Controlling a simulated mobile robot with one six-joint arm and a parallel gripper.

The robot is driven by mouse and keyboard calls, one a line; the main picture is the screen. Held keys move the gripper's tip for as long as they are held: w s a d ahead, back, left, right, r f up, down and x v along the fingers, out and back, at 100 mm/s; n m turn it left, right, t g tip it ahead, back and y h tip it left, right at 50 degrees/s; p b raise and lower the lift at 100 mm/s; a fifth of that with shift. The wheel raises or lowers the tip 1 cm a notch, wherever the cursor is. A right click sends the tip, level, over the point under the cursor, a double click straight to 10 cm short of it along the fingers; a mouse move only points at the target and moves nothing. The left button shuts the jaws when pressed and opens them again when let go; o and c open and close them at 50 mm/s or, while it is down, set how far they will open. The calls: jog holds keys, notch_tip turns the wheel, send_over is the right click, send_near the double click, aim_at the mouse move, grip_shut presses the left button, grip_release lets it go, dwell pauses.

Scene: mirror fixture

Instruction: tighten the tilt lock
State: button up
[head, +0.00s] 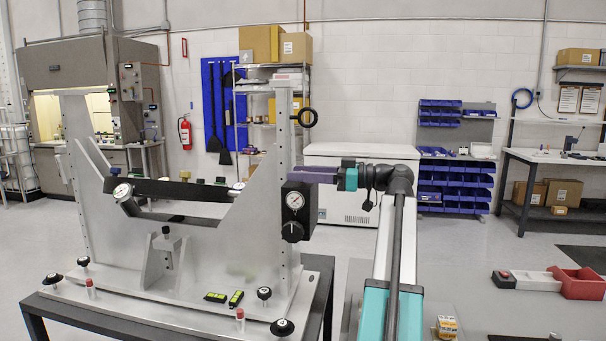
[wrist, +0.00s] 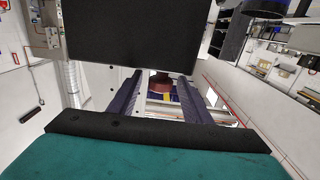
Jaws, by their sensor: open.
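The mirror fixture (head: 215,245) is a pale metal frame with two uprights on a dark table. On its right upright sits a black block (head: 296,204) with a white dial and a round black knob (head: 292,231) below it. A black ring (head: 307,117) sticks out higher on that upright. Which part is the tilt lock, I cannot tell for sure. My gripper (head: 295,176) reaches in from the right, its purple fingers at the top of the block. In the wrist view its two fingers (wrist: 152,95) are apart, with a reddish-brown round part (wrist: 160,84) seen between them. Contact cannot be told.
A large black surface (wrist: 130,45) fills the upper middle of the wrist view. Small black knobs (head: 282,327) and yellow-black pieces (head: 236,298) lie along the fixture's base. A white chest (head: 345,205) stands behind my arm.

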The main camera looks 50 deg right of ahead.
jog(key=c, duration=1.1)
jog(key=shift+a, duration=0.1)
jog(key=shift+o, duration=0.2)
jog(key=shift+f+m+t+h+b, duration=0.1)
jog(key=shift+m+t+h+b, duration=0.55)
jog(key=shift+m+h, duration=0.4)
jog(key=shift+m+t+h+b, duration=0.5)
jog(key=shift+m+h, duration=0.55)
jog(key=shift+h, duration=0.9)
jog(key=shift+m+h, duration=0.3)
jog(key=shift+h, duration=0.2)
